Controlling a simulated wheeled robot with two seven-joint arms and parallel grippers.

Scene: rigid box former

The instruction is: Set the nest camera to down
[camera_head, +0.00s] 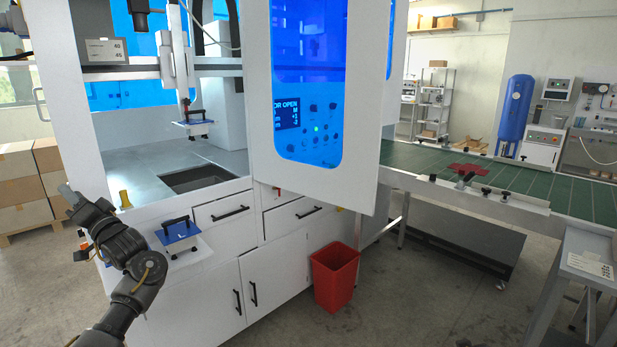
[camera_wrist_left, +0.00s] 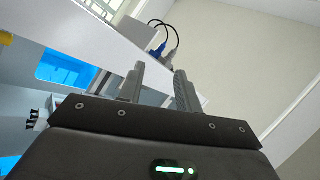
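I cannot pick out a part that is clearly the nest camera. Inside the white machine, a vertical carriage (camera_head: 181,75) carries a blue-topped plate (camera_head: 195,128) above a rectangular opening (camera_head: 198,179) in the grey deck. A control panel (camera_head: 308,128) with a small display and several knobs shows through the blue window of the door. My left gripper (camera_head: 70,194) is raised left of the machine's front edge. In the left wrist view its two fingers (camera_wrist_left: 158,86) stand apart with nothing between them. Beyond them are blue and grey plugs with black cables (camera_wrist_left: 163,50). My right gripper is out of view.
A blue plate with a black handle (camera_head: 178,231) rests on a white ledge at the machine's front. A red bin (camera_head: 334,277) stands on the floor. A green conveyor (camera_head: 510,178) with a dark red piece (camera_head: 468,170) runs right. Stacked cartons (camera_head: 20,190) stand left.

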